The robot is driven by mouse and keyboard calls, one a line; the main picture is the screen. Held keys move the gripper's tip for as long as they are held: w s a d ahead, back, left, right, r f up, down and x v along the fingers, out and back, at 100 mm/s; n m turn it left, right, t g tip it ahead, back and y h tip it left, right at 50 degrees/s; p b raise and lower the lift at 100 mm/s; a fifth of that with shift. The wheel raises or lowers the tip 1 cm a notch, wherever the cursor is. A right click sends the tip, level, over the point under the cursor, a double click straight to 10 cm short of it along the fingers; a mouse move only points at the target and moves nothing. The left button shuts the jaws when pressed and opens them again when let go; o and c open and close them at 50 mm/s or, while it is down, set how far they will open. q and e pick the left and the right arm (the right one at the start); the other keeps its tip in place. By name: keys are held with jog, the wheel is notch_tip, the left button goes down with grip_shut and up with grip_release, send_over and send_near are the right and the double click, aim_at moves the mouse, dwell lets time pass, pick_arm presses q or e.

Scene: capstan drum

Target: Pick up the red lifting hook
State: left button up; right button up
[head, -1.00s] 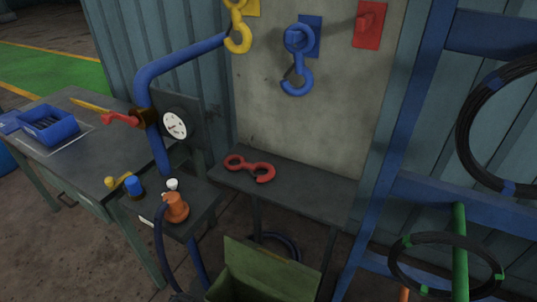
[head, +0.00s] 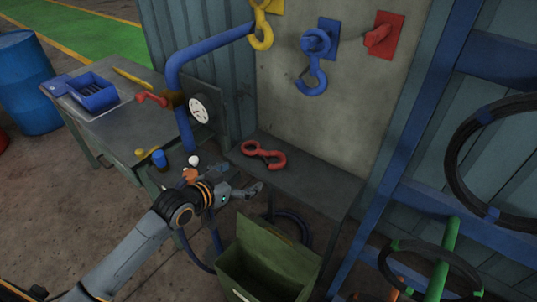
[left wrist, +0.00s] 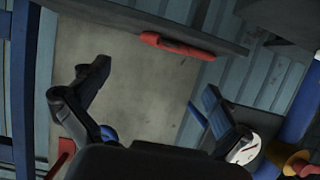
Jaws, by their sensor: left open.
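The red lifting hook (head: 264,154) lies flat on the narrow dark shelf (head: 310,184) against the wall panel. In the left wrist view, which is upside down, the hook (left wrist: 178,45) shows edge-on along the shelf, beyond the fingers. My left gripper (head: 242,184) is open and empty, in front of and below the hook in the head view, apart from it. In the left wrist view its two fingers (left wrist: 156,82) are spread wide with nothing between them. My right gripper is not in view.
Yellow (head: 261,32) and blue (head: 312,62) hooks hang on the panel beside a red plate (head: 383,34). A blue pipe with a gauge (head: 199,109) stands left of the shelf. An open green box (head: 270,262) is below. A blue frame (head: 395,160) stands right.

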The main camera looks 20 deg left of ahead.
aim_at(266, 165)
pick_arm(q)
jog(key=p+x, duration=0.1)
jog(key=x, duration=0.5)
jog(key=shift+w+d+f, duration=0.1)
jog(key=shift+w+f, duration=0.1)
jog(key=shift+w, duration=0.15)
jog(key=p+x, duration=0.1)
jog(key=x, duration=0.2)
jog(key=shift+f, duration=0.1)
jog(key=shift+w+d+f+p, duration=0.3)
jog(key=shift+w+f, duration=0.05)
jog(key=shift+w, duration=0.2)
jog(key=shift+s, duration=0.1)
jog(key=c, duration=1.8)
jog(key=shift+r, duration=0.15)
